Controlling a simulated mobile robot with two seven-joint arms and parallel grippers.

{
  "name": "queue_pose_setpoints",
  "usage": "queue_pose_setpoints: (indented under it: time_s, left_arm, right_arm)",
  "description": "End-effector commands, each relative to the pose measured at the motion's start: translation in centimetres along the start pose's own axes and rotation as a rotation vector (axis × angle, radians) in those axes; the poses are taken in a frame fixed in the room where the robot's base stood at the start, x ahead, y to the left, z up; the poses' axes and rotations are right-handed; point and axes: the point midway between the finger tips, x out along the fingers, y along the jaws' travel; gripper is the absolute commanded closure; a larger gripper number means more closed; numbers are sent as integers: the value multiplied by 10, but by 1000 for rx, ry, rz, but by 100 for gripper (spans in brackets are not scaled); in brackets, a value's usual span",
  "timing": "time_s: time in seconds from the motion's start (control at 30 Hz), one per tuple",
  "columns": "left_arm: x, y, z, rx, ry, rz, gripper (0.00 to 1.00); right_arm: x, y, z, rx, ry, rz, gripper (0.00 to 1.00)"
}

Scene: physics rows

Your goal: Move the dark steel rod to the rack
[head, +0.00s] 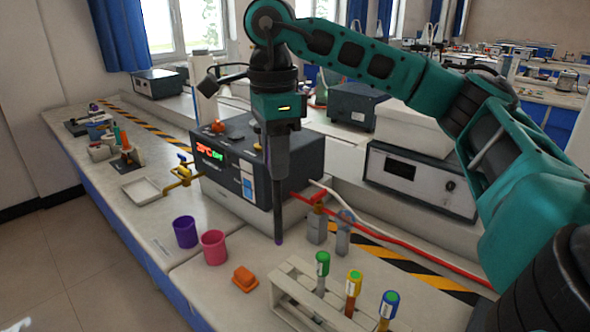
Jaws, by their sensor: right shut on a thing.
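The dark steel rod (279,213) hangs upright below my right gripper (277,172), which is shut on its upper part. The rod's lower end is in front of the dark box with the lit display; I cannot tell whether it touches the bench. The pale rack (284,291) stands at the bottom of the head view, nearer and slightly right of the rod. It has tubes with green (322,258), yellow (354,278) and blue (390,299) caps along it. The rack's near end is cut off by the frame. My left gripper is not in view.
A purple cup (185,231), a pink cup (214,246) and an orange block (245,279) stand left of the rack. The display box (225,165) is behind the rod.

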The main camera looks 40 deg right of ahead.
Motion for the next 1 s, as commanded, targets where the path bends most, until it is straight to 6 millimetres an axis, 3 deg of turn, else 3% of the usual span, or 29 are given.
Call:
queue_pose_setpoints:
  time_s: [0.17,0.3,1.0]
  left_arm:
    - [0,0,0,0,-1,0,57]
    - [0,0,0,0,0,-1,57]
    - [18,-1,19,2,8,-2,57]
  right_arm:
    - [-13,2,-20,304,-3,2,100]
    - [10,5,-29,450,2,5,100]
    - [68,6,-30,484,-3,0,100]
